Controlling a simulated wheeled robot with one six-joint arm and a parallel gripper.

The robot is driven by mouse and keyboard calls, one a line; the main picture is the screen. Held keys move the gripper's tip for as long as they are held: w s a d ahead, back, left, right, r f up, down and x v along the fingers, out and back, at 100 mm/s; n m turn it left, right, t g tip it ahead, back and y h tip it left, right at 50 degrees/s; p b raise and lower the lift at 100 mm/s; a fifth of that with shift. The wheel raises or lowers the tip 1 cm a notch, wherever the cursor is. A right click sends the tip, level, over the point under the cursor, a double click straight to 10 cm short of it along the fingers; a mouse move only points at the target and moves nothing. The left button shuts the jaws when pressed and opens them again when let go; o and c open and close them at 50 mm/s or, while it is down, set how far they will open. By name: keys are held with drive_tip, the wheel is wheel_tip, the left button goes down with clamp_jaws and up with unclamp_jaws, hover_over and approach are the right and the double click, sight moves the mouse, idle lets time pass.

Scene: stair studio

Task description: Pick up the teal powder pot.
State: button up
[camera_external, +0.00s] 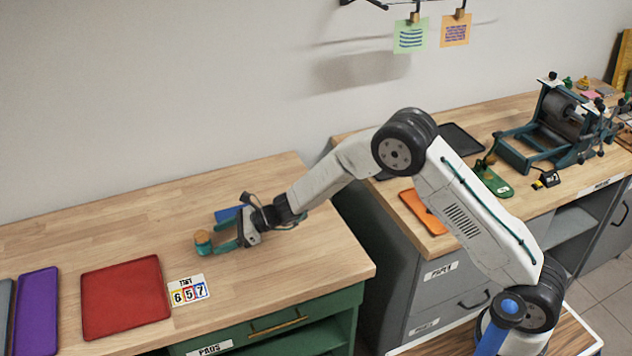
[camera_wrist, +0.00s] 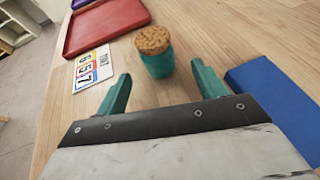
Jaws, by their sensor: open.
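The teal powder pot (camera_wrist: 158,65) stands upright on the wooden table, with a brown cork-like lid (camera_wrist: 153,40). It also shows in the external view (camera_external: 203,243), at the left end of my gripper. My gripper (camera_external: 222,231) is open, low over the table. In the wrist view its two teal fingers (camera_wrist: 158,84) point toward the pot, one to each side. The pot appears just beyond or at the fingertips, and nothing is held. I cannot tell whether a finger touches it.
A blue tray (camera_wrist: 275,100) lies close to the right finger in the wrist view. A red tray (camera_external: 125,298) and a number card (camera_external: 189,290) lie nearby, with a purple tray (camera_external: 37,312) farther left. The table behind the pot (camera_external: 130,225) is clear.

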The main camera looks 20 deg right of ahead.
sight(203, 244)
drive_tip(key=x, duration=0.6)
drive_tip(key=shift+a+r, duration=0.15)
drive_tip(key=shift+a, duration=0.2)
drive_tip(key=c, duration=1.1)
drive_tip(key=shift+r, duration=0.1)
